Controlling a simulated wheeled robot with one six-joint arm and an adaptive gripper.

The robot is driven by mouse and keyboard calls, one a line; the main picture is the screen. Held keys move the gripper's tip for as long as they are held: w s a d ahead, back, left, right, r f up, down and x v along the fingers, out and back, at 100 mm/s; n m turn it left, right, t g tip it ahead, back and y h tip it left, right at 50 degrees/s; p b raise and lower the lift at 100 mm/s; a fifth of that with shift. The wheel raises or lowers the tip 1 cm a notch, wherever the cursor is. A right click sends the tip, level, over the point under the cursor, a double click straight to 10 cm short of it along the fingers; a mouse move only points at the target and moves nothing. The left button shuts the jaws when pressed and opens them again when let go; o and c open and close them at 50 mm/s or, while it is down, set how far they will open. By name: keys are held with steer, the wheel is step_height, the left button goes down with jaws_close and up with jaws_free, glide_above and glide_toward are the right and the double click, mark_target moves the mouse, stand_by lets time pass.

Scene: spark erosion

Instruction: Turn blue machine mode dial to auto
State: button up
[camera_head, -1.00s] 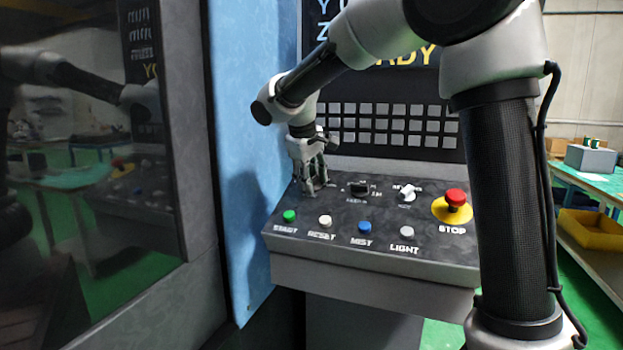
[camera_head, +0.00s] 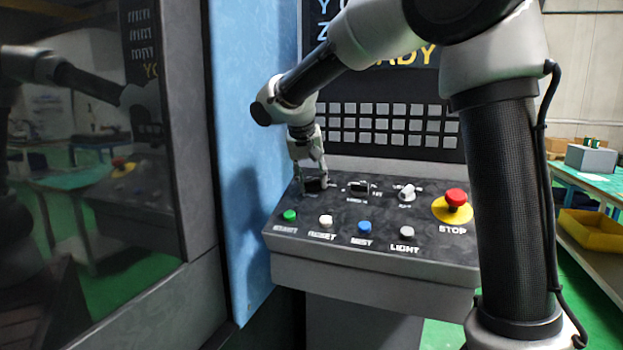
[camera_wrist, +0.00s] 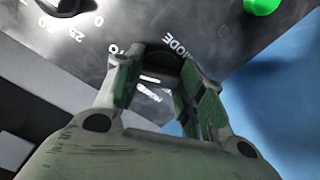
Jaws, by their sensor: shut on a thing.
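The mode dial (camera_head: 314,185) is a black knob at the left end of the sloped control panel (camera_head: 345,262). My gripper (camera_head: 314,183) points down at it, one finger on each side. In the wrist view, my gripper (camera_wrist: 155,66) is shut on the dark mode dial (camera_wrist: 159,61). The "MODE" lettering shows beside the right finger, and letters ending in "TO" show by the left fingertip.
Another black dial (camera_head: 358,188), a white-grey knob (camera_head: 406,193) and a red stop button (camera_head: 456,198) stand to the right. A green button (camera_head: 289,216) and several others line the front. A blue machine wall (camera_head: 240,150) rises close on the left.

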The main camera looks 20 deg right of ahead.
stand_by(0.4)
steer(key=o, duration=1)
steer(key=shift+r, duration=0.1)
steer(key=v, duration=1.2)
